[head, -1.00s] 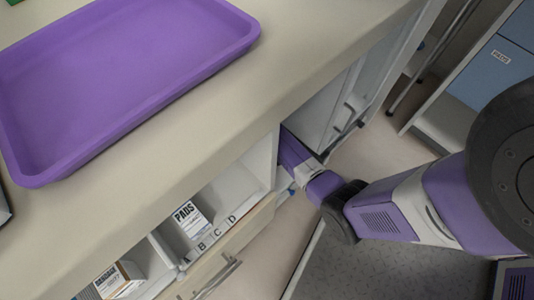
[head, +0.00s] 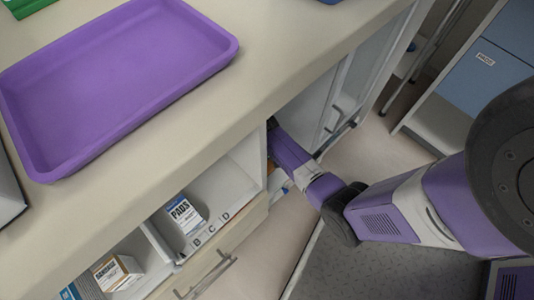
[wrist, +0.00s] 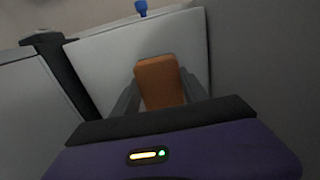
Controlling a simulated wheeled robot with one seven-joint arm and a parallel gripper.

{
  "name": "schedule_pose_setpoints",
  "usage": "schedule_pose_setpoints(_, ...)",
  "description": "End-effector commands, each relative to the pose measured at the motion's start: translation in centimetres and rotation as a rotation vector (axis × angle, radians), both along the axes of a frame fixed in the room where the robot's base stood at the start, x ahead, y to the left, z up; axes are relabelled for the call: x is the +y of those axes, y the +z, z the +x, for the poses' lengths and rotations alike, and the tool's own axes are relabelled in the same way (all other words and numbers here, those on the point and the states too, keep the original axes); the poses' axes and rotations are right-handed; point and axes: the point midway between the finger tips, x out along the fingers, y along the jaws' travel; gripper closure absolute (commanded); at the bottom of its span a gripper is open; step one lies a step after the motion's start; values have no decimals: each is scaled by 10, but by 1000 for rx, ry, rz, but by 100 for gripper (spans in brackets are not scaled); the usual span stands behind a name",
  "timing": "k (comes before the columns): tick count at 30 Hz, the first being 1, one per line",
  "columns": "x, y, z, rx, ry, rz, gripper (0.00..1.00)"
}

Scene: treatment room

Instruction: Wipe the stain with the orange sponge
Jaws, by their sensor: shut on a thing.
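The orange sponge (wrist: 160,82) is upright between the two grey fingers of my gripper (wrist: 159,92) in the wrist view. The fingers are shut on its sides. A pale panel stands behind it. In the head view my arm reaches into a compartment under the counter, and the fingers are hidden by the cabinet there. A small orange patch (head: 271,168) shows beside my wrist, likely the sponge. No stain is visible in either view.
A purple tray (head: 225,62) lies on the cream counter (head: 300,48). Open compartments below hold a PADS box (head: 184,214) and a bandage box (head: 116,272). A drawer handle (head: 207,276) sticks out below. A blue drawer cabinet (head: 490,75) stands right, across open floor.

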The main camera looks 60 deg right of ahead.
Motion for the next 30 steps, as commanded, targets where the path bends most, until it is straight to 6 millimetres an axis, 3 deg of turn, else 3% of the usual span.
schedule_pose_setpoints(1, 0, 10, 1, -1, 1, 0, 81)
schedule_pose_setpoints(15, 4, 50, 7, -2, 3, -1, 81)
schedule_pose_setpoints(30, 5, 54, 8, -2, 3, -1, 81)
